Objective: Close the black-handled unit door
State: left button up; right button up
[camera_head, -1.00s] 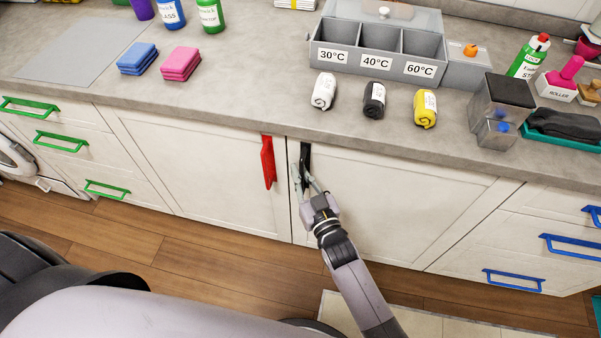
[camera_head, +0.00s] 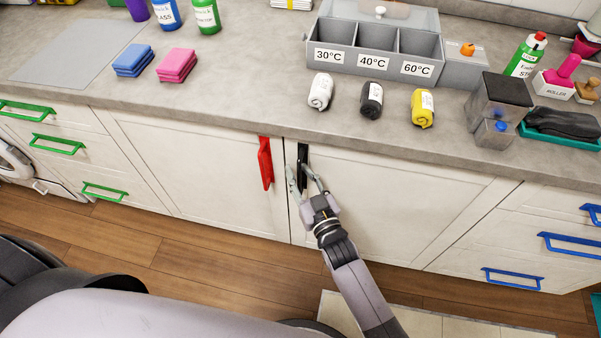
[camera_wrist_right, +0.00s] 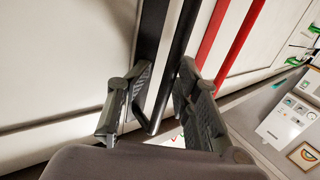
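The black-handled unit door (camera_head: 400,205) is the white cabinet door right of the seam in the head view; it looks flush, or nearly flush, with the red-handled door beside it. Its upright black handle (camera_head: 303,158) is near its upper left edge. My right gripper (camera_head: 303,177) is at the handle's lower part, with one finger on either side. In the right wrist view, the fingers (camera_wrist_right: 165,88) straddle the black handle (camera_wrist_right: 175,62) with gaps visible, so the gripper looks open. Contact is not clear. My left gripper is not in view.
The red handle (camera_head: 266,163) is close left of the black one. The counter (camera_head: 240,95) overhangs above, holding rolled cloths and a sorting box (camera_head: 350,60). Blue-handled drawers (camera_head: 530,240) stand right, green-handled drawers (camera_head: 75,145) left. Wooden floor (camera_head: 200,260) lies in front.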

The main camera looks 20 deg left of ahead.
jog(key=v, duration=1.1)
jog(key=shift+s+d, duration=0.25)
jog(key=shift+s, duration=0.1)
jog(key=s+d+f+m+g+h, duration=0.1)
jog(key=s+d+f+g+h, duration=0.15)
jog(key=d+f, duration=0.45)
jog(key=s+d+f+m+g+h+p, duration=0.1)
jog(key=s+d+f+h, duration=0.25)
jog(key=f, duration=0.85)
jog(key=s+d+f+m+g+h, duration=0.1)
jog(key=s+d+f+g+h, duration=0.1)
jog(key=d+f, duration=0.5)
jog(key=s+d+f+g+h, duration=0.1)
jog(key=s+d+f, duration=0.3)
jog(key=s, duration=0.4)
jog(key=s+d+f+m+g+h+p, duration=0.1)
jog(key=s+d+f+g, duration=0.3)
jog(key=s, duration=0.4)
jog(key=s+d+f+m+g+h, duration=0.1)
jog(key=s+d+f, duration=0.3)
jog(key=s, duration=0.5)
notch_tip(320, 180, down, 3)
jog(key=shift+r+g, duration=0.2)
jog(key=shift+g, duration=0.55)
